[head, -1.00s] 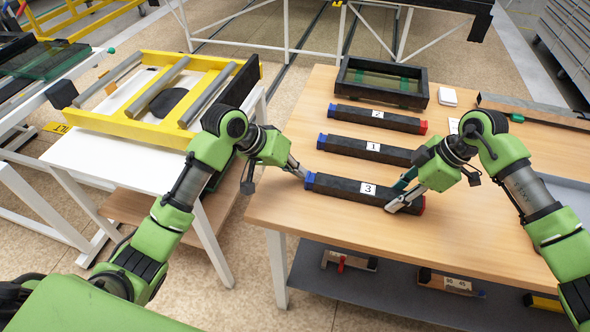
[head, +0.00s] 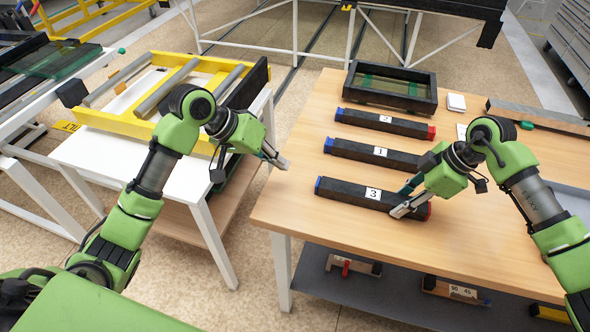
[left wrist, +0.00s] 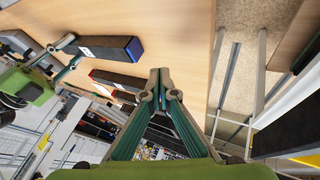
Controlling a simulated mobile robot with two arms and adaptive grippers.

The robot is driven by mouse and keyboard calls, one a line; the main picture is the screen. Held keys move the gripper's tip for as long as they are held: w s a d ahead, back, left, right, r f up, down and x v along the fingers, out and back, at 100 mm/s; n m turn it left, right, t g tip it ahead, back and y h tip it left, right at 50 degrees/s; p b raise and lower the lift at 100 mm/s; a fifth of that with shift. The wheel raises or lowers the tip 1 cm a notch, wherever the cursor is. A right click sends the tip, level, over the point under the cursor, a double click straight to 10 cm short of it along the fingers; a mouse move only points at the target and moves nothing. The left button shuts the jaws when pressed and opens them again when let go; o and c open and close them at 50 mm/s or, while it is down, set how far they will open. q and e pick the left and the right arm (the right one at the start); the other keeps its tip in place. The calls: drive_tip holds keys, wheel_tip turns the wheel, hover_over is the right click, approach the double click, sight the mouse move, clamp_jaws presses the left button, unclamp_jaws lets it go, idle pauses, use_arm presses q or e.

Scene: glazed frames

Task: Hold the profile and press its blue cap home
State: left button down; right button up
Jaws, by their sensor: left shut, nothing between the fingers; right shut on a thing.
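The black profile labelled 3 (head: 345,192) lies on the wooden table. Its blue cap (head: 318,186) is at the left end and shows as a thin blue strip against the profile. The cap also shows in the left wrist view (left wrist: 134,49), with no clear gap behind it. A red cap is at the other end, partly behind my right gripper (head: 402,210). That gripper is shut on the profile near its red end. My left gripper (head: 284,162) is shut and empty, apart from the cap and up to its left, by the table's left edge.
Profiles 1 (head: 355,151) and 2 (head: 365,120) lie behind, parallel, also with blue left ends. A black frame box (head: 400,105) stands further back. A white table with a yellow frame (head: 120,126) is at the left, across a gap.

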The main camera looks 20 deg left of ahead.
use_arm(q)
drive_tip(key=shift+v, duration=1.7)
use_arm(e)
drive_tip(key=shift+d, duration=0.1)
use_arm(q)
approach(307, 186)
drive_tip(key=w+f, duration=0.3)
drive_tip(key=f, duration=0.1)
drive_tip(key=shift+w+d, duration=0.25)
drive_tip(key=shift+d, duration=0.05)
drive_tip(key=d, duration=0.2)
drive_tip(key=shift+w+d+f, duration=0.1)
drive_tip(key=shift+d, duration=0.95)
